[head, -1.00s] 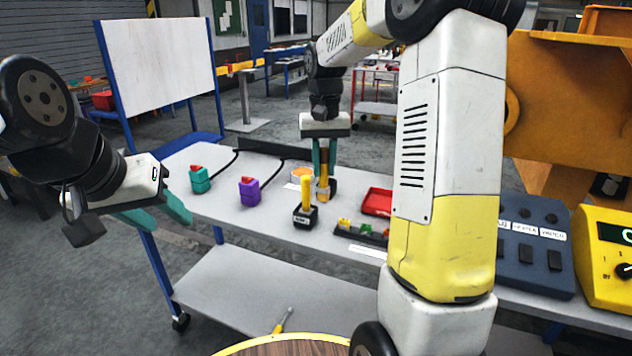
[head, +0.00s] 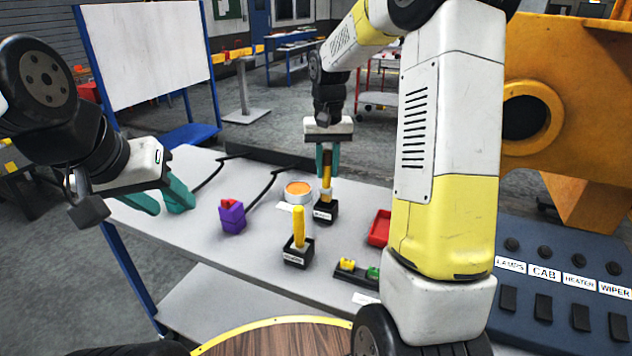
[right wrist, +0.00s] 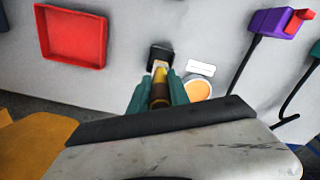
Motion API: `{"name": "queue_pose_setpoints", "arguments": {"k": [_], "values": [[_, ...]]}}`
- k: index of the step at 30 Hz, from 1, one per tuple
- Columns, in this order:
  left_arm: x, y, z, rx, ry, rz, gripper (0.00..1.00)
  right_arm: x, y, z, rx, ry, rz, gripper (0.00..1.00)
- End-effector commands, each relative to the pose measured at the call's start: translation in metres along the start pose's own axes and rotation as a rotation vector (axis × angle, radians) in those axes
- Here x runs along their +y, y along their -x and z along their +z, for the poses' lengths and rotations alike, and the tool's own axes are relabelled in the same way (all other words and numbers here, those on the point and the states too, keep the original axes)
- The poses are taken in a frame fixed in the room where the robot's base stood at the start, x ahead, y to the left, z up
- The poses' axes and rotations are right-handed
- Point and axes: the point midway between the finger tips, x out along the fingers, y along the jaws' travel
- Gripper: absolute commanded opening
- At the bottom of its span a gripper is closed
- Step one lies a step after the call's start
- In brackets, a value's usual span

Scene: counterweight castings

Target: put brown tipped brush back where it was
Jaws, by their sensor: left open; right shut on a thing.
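My right gripper (head: 327,172) is shut on the brown tipped brush (head: 327,184), upright with its brown end up between the teal fingers. The brush's pale lower end meets the mouth of a black labelled holder (head: 325,213); I cannot tell how deep it sits. In the right wrist view the brush (right wrist: 160,93) points at the same black holder (right wrist: 158,54). A second brush with a plain yellow handle (head: 299,228) stands in another black holder (head: 298,258) nearer to me. My left gripper (head: 165,203) is open and empty at the table's left edge.
An orange-filled round tin (head: 298,189) stands just left of the held brush. A purple block with a red top (head: 232,216) is further left. A red tray (head: 379,229) and a dark rack with small coloured pieces (head: 354,274) lie to the right. The grey table (head: 205,270) has free room at front left.

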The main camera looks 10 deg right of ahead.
Motion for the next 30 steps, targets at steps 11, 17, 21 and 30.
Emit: {"name": "queue_pose_setpoints", "arguments": {"k": [11, 17, 21, 30], "values": [[0.000, 0.000, 0.000, -0.001, 0.000, 0.000, 0.45, 0.000, -0.041, 0.001, -0.003, 0.000, 0.001, 0.00], [0.000, 0.000, 0.000, -0.001, 0.000, 0.000, 0.45, 0.000, -0.053, 0.000, 0.001, 0.000, 0.000, 0.00], [0.000, 0.000, 0.000, -0.001, 0.000, 0.000, 0.45, 0.000, -0.053, 0.000, 0.001, 0.000, 0.000, 0.00], [0.000, 0.000, 0.000, -0.001, 0.000, 0.000, 0.45, 0.000, -0.055, 0.000, 0.001, 0.000, 0.000, 0.45]]}}
